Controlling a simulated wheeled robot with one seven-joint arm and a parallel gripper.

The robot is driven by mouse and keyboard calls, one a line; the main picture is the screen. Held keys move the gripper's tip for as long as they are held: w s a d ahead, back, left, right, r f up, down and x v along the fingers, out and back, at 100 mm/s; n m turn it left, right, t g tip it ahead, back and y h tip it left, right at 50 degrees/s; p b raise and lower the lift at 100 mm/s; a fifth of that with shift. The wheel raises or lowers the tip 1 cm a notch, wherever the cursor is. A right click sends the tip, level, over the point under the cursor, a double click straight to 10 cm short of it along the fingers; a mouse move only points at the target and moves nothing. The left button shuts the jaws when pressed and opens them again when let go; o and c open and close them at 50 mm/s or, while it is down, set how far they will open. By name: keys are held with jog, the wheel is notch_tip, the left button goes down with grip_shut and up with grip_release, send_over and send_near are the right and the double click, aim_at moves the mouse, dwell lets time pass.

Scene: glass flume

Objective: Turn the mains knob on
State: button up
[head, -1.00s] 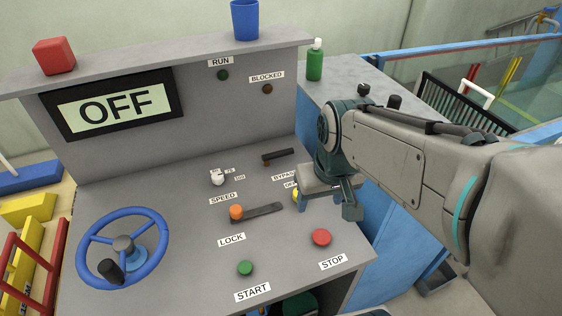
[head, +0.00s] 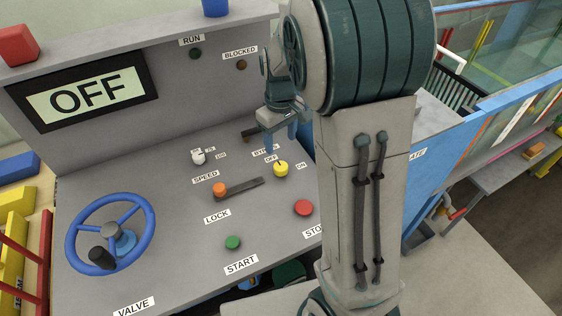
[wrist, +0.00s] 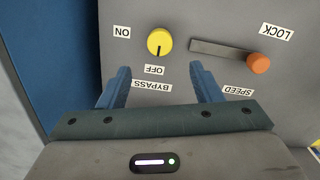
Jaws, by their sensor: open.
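The yellow knob (head: 281,169) stands on the sloping desk between the OFF and ON labels. In the wrist view the yellow knob (wrist: 160,41) has its dark pointer line toward the OFF label (wrist: 154,70); the ON label (wrist: 122,32) is to its left. My gripper (head: 280,138) is open and empty, above the desk just behind the knob in the head view. In the wrist view my gripper (wrist: 160,70) has its two blue fingers spread, with the knob beyond the tips, roughly centred between them. No contact shows.
The orange-knobbed LOCK lever (head: 238,187), red STOP button (head: 303,208), green START button (head: 233,242) and white SPEED knob (head: 198,158) are nearby. A dark BYPASS lever (head: 250,133) lies beside my gripper. The display (head: 85,91) reads OFF. A blue valve wheel (head: 110,234) is at left.

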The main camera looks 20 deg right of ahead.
aim_at(281, 166)
notch_tip(281, 166, down, 10)
jog(key=shift+f+p, duration=0.1)
jog(key=shift+p, duration=0.2)
jog(key=c, duration=1)
